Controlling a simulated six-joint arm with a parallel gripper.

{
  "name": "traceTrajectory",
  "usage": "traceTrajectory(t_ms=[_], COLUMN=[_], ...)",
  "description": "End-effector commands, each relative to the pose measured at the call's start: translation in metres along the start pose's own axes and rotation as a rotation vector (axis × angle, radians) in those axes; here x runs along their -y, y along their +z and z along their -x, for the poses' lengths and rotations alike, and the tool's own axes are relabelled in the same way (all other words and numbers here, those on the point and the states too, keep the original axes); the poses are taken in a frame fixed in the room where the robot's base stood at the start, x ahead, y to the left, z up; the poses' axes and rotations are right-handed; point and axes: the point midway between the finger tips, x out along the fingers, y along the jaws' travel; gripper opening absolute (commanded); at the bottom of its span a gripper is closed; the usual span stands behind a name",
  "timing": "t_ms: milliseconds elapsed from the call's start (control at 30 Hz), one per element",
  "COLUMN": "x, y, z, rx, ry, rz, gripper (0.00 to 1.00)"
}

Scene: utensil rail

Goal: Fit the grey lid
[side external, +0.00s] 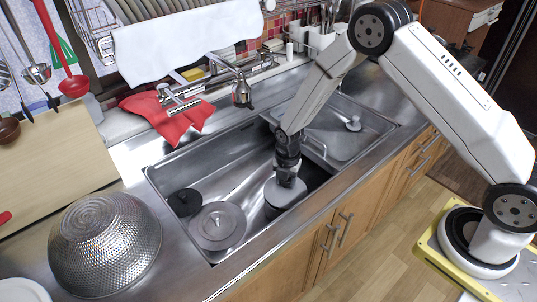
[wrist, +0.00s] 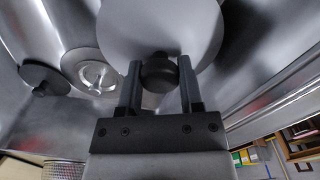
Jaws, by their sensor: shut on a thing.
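My gripper (side external: 287,178) reaches down into the sink (side external: 236,158). In the wrist view my gripper (wrist: 159,85) is shut on the dark knob (wrist: 158,74) of a light grey round lid (wrist: 158,28). The lid also shows below the jaws in the side view (side external: 284,194). A grey, pot-like body (side external: 271,210) shows just under it. I cannot tell whether the lid rests on it or hangs above it. A round grey metal piece with a raised centre (side external: 218,226) sits to the left. A smaller black disc with a knob (side external: 185,202) lies beyond it.
The sink walls stand close around my gripper. The tap (side external: 240,92) overhangs the back edge beside a red cloth (side external: 168,112). A hammered metal bowl (side external: 105,243) stands upside down on the left counter. A metal tray-like cover (side external: 345,133) lies over the sink's right part.

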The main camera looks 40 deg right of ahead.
Motion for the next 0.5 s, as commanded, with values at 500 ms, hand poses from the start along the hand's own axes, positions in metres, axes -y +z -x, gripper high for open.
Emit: traceTrajectory(t_ms=[500], x=[-0.0001], y=[0.0], z=[-0.0074], rx=[0.0], ry=[0.0], rz=[0.0], gripper=[0.0])
